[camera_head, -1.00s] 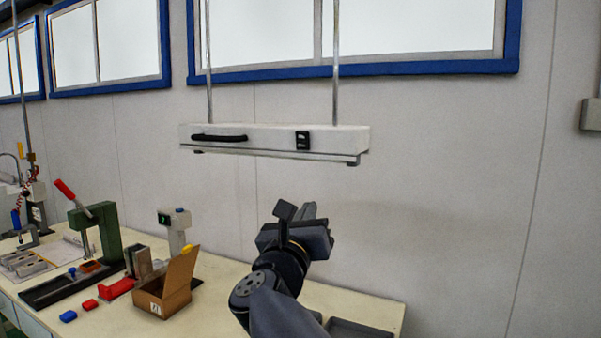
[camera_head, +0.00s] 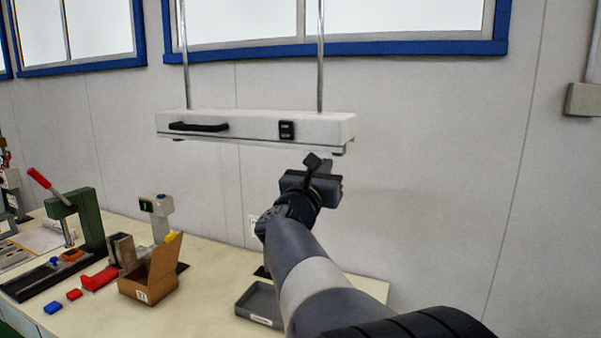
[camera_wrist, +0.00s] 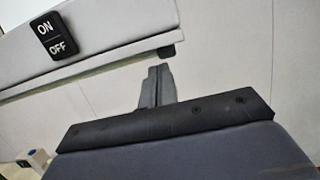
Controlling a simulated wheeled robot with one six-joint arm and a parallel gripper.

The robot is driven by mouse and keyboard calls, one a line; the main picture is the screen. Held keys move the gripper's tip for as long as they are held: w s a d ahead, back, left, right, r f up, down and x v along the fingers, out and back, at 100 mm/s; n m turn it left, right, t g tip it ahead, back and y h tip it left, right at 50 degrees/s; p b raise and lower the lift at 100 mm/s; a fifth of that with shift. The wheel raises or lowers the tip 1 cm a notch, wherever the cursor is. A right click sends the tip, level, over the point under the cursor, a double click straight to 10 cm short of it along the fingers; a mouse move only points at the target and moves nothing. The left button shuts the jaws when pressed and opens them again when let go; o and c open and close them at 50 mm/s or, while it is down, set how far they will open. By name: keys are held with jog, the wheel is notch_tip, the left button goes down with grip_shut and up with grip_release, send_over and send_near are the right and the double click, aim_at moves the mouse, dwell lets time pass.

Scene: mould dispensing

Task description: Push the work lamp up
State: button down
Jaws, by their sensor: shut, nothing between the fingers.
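The work lamp (camera_head: 240,126) is a long white bar hung on two thin metal rods in front of the wall. It has a black handle (camera_head: 198,127) on its left and a black ON/OFF switch (camera_head: 287,131) right of its middle. The switch also shows in the wrist view (camera_wrist: 56,36). My gripper (camera_head: 325,163) is below the lamp's right end, with a small gap seen in the head view. In the wrist view my gripper's fingers (camera_wrist: 155,82) are together and empty, near the lamp's lower edge. I cannot tell whether they touch it.
Below is a bench (camera_head: 205,283) with an open cardboard box (camera_head: 150,280), a grey tray (camera_head: 262,304), a green press (camera_head: 88,222) and small red and blue pieces. A blue-framed window (camera_head: 400,47) is behind.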

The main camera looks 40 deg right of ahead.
aim_at(327, 127)
notch_tip(327, 127, up, 2)
jog(key=shift+s+a+r+p, duration=0.1)
jog(key=shift+r+p, duration=0.15)
jog(key=shift+p, duration=0.3)
notch_tip(327, 127, up, 6)
jog(key=shift+f+p, duration=0.15)
jog(key=shift+p, duration=0.35)
jog(key=s+a+f+b, duration=0.5)
jog(key=a+f+b, duration=0.2)
jog(key=a+b, duration=0.1)
jog(key=shift+a, duration=0.15)
dwell(0.3)
jog(key=shift+f, duration=0.1)
